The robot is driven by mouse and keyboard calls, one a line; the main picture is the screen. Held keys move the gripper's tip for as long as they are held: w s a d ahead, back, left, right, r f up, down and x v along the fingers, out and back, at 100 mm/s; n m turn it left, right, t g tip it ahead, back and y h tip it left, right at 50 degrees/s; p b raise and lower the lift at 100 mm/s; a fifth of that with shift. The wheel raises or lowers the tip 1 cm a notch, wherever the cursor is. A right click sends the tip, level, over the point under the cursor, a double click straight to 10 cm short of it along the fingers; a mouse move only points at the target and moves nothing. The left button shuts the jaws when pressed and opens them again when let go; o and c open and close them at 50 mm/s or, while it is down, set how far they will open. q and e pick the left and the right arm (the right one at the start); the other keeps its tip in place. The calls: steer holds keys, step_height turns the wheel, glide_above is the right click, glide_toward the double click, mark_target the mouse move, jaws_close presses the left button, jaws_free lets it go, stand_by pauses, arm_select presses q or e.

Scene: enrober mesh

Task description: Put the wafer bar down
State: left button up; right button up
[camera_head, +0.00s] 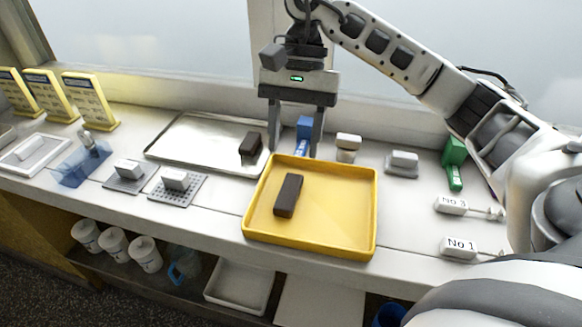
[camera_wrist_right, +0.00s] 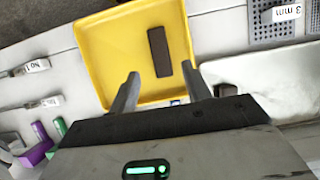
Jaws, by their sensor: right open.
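A dark brown wafer bar (camera_head: 288,195) lies in the left part of the yellow tray (camera_head: 345,245). It also shows in the right wrist view (camera_wrist_right: 159,52), flat on the floor of the yellow tray (camera_wrist_right: 105,50). My right gripper (camera_head: 294,150) hangs fingers down over the back edge of the yellow tray, behind the bar. Its fingers (camera_wrist_right: 161,72) are apart, with nothing held between them; the bar lies beyond the tips in the wrist view. My left gripper is not in view.
A metal tray (camera_head: 185,135) with a dark block (camera_head: 250,143) stands left of the yellow tray. White blocks on perforated grey plates (camera_head: 178,188) stand farther left. A blue object (camera_head: 304,128) and a beige-topped block (camera_head: 347,147) stand close behind. Tags (camera_head: 458,246) lie at right.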

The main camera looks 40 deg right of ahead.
steer(key=shift+p+v, duration=0.4)
steer(key=shift+v, duration=1.75)
steer(key=shift+f, duration=0.1)
